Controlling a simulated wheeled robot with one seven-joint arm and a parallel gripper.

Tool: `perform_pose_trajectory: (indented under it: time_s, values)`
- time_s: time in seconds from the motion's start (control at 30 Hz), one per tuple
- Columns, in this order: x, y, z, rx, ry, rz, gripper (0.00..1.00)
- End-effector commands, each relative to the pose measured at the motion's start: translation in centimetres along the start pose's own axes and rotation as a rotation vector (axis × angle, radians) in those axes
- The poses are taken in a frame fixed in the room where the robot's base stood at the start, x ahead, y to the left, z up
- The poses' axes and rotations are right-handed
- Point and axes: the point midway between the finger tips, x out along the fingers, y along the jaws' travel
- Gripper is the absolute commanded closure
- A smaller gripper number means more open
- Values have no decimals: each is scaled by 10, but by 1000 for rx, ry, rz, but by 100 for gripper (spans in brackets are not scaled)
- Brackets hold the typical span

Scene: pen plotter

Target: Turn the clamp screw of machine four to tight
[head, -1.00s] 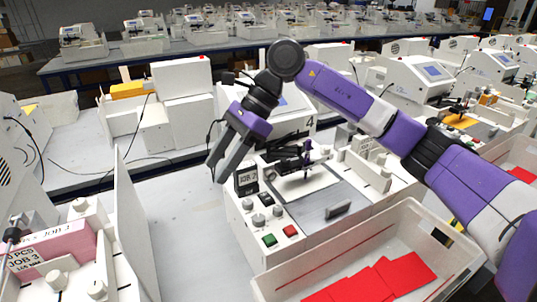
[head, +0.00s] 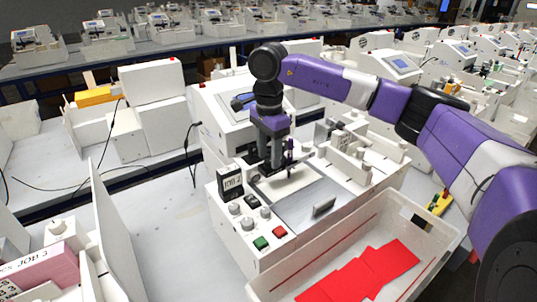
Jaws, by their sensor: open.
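Machine four (head: 225,226) is the white plotter in the middle of the head view, with knobs, a green and a red button and a job display on its front. Its pen carriage (head: 291,152), dark and purple, stands upright over the bed. My gripper (head: 268,168) points down over the back left of the bed, just left of the carriage. The jaws are open and look empty. I cannot tell whether they touch the carriage. The clamp screw cannot be made out; it is small or hidden by my gripper. The machine's number is hidden now.
A white bin (head: 285,285) with red sheets stands in front of the machine. A grey plate with a handle (head: 324,207) lies on the bed. White blocks (head: 345,155) stand to the right. A neighbouring machine with a pink box (head: 40,270) is at lower left.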

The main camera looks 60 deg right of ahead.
Motion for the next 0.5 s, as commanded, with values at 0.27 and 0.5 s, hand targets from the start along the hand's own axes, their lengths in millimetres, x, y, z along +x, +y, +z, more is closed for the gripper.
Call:
perform_pose_trajectory:
  time_s: [0.27, 0.5]
  values:
    - [10, 0, 0, -1, -1, -1, 53]
    - [10, 0, 1, -1, -2, -1, 73]
